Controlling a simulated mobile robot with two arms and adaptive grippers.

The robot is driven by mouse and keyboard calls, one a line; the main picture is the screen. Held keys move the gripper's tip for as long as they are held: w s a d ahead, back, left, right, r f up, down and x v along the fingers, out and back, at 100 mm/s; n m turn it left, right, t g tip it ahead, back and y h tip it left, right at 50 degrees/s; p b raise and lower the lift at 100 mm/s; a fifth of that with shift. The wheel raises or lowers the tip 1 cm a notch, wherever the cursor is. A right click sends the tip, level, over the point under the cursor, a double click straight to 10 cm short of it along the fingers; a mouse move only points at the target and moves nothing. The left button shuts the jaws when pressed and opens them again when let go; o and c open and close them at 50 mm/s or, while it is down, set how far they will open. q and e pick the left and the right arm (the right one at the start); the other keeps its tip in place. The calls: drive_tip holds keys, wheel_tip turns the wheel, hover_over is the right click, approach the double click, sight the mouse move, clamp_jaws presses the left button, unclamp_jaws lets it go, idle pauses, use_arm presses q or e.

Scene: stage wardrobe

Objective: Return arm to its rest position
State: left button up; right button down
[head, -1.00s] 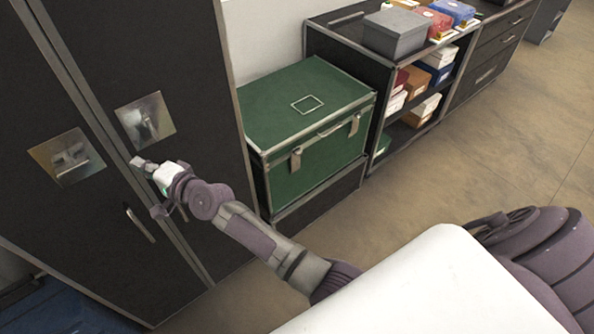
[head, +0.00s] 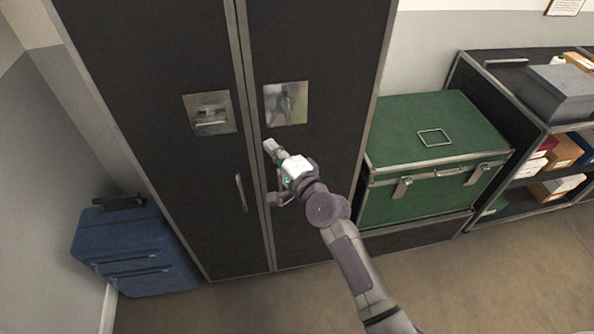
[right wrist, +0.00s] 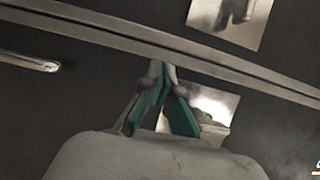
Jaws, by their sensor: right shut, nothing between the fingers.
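My right arm reaches up from the lower right in the head view. Its gripper (head: 268,172) is in front of the dark wardrobe (head: 325,60), near the seam between the two doors. In the right wrist view the gripper's fingertips (right wrist: 162,68) meet, with nothing between them. The fingers appear close to the metal door edge; I cannot tell whether they touch it. Both wardrobe doors look shut. A slim metal handle (head: 241,192) is on the left door, and it also shows in the right wrist view (right wrist: 28,62). My left gripper is not in view.
A green trunk (head: 425,130) stands right of the wardrobe on a dark base. Beyond it is a shelf unit (head: 505,100) with a grey box (head: 556,92) and several small boxes. A blue suitcase (head: 135,245) stands left of the wardrobe. The floor in front is clear.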

drive_tip(key=v, duration=0.9)
drive_tip(key=s+d+f+n+g+h, duration=0.2)
drive_tip(key=f, duration=0.9)
drive_tip(key=s+d+f+n+g+h, duration=0.1)
drive_tip(key=s+d+f+g+h, duration=0.1)
drive_tip(key=f, duration=0.9)
drive_tip(key=s+d+f+n+g+h, duration=0.1)
drive_tip(key=s+d+f+n+g, duration=0.15)
drive_tip(key=s+f, duration=0.4)
drive_tip(key=s+d+f+n+g+h, duration=0.1)
drive_tip(key=s+d+f, duration=0.2)
drive_tip(key=f, duration=0.6)
drive_tip(key=s+d+f+n+g+h, duration=0.1)
drive_tip(key=s+d+f, duration=0.3)
drive_tip(key=s, duration=0.7)
drive_tip(key=s+d+f+n+g+h, duration=0.1)
drive_tip(key=s+d+f+n+g, duration=0.2)
drive_tip(key=s+f, duration=0.4)
drive_tip(key=s+d+f+n+g+h, duration=0.1)
drive_tip(key=s+d+f, duration=0.4)
drive_tip(key=s, duration=0.9)
drive_tip(key=shift+s+f+n+g+h, duration=0.35)
drive_tip(key=shift+f+n+g, duration=0.45)
drive_tip(key=shift+n, duration=0.45)
drive_tip(key=shift+a+r, duration=0.1)
